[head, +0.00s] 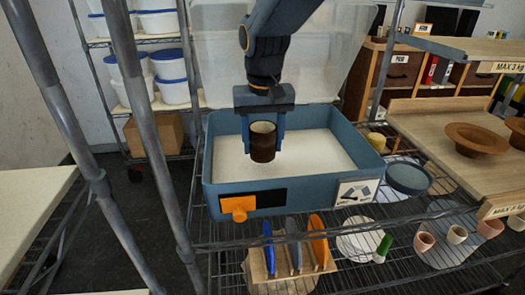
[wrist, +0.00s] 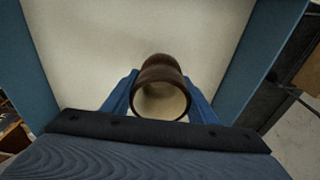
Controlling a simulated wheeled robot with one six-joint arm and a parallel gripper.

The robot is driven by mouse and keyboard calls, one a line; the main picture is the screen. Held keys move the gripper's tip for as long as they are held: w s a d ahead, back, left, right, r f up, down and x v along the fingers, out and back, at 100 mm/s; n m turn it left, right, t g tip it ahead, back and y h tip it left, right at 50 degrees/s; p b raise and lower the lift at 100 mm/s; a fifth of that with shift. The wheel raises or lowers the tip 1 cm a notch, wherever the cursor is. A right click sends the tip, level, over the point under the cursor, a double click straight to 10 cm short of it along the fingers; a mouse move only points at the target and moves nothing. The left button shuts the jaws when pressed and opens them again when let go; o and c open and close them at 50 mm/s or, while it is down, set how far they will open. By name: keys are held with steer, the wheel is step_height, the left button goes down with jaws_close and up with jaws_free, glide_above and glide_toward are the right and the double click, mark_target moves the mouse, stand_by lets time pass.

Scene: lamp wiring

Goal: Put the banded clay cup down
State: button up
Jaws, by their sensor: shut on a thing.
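My gripper (head: 263,124) is shut on a dark brown cup (head: 262,146), one blue finger on each side. The cup is upright, with a pale inside showing at its mouth. It is over the pale floor of a blue open box (head: 214,170); I cannot tell whether its base touches that floor. In the wrist view the cup (wrist: 161,80) sits between the blue fingers (wrist: 160,98), its cream inside facing the camera. Bands on the cup are hard to make out.
The box has an orange knob (head: 238,206) on its front and a raised clear lid behind. A wire shelf below holds several small cups (head: 456,234) and coloured discs in a rack (head: 292,258). A wooden shelf (head: 430,120) with brown bowls (head: 475,138) stands right.

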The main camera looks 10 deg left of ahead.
mark_target(263, 152)
steer(key=shift+w+f, duration=0.2)
steer(key=shift+f, duration=1.45)
steer(key=shift+f, duration=0.15)
steer(key=o, duration=1.2)
steer(key=shift+o, duration=0.2)
step_height(263, 152, up, 12)
steer(key=s, duration=0.1)
steer(key=shift+s, duration=0.2)
steer(key=shift+d, duration=0.1)
